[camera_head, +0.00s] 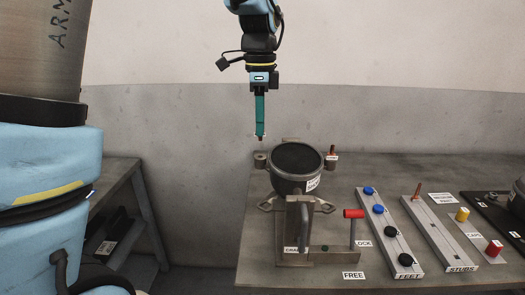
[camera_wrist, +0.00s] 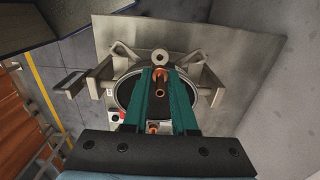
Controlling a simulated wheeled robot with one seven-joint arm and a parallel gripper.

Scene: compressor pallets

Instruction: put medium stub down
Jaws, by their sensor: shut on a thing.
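My gripper (camera_head: 260,136) points straight down with its long teal fingers above the back left of the compressor. In the wrist view the gripper (camera_wrist: 160,78) is shut on a copper stub (camera_wrist: 162,92), held between the fingertips. In the head view only a small reddish-brown tip of that stub (camera_head: 260,138) shows. The dark round compressor (camera_head: 296,160) sits in a grey clamp fixture below, with a copper stub (camera_head: 332,151) standing at its right. Another copper stub (camera_head: 418,188) stands upright in the rack labelled STUBS (camera_head: 437,236). Whether the held stub touches anything is unclear.
A FEET rack (camera_head: 389,232) holds blue and black feet. Yellow (camera_head: 462,214) and red (camera_head: 494,248) caps stand at the right. A wall is behind the table.

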